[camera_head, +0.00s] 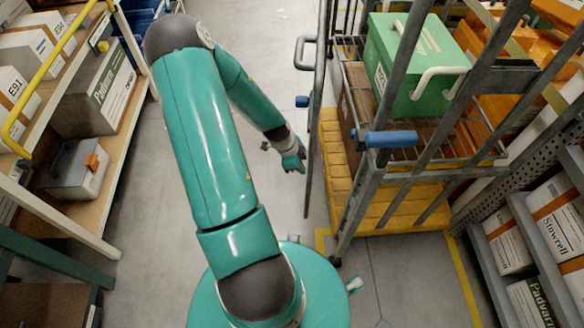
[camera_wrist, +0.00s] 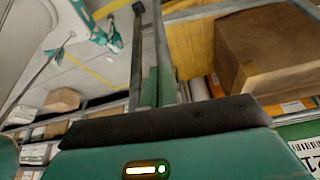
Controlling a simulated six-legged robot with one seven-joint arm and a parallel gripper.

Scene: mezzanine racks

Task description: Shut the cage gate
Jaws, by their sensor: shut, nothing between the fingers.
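The cage gate (camera_head: 317,110) is a narrow grey tubular frame, seen nearly edge-on in the head view. It stands upright at the cage's left, apart from the near corner post, so it looks open. A grey loop handle (camera_head: 300,52) and a small blue latch piece (camera_head: 302,101) stick out from its left side. The grey cage (camera_head: 362,200) has a blue grip on its near post. My gripper (camera_head: 300,166) is shut and empty, just left of the gate's lower part; I cannot tell whether they touch. Grey bars cross the upper middle of the wrist view.
A green crate (camera_head: 415,60) and a brown box (camera_wrist: 265,50) are in the cage, above a yellow slatted base (camera_head: 385,215). Shelves with boxes (camera_head: 95,95) line the left; racks (camera_head: 510,225) stand at right.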

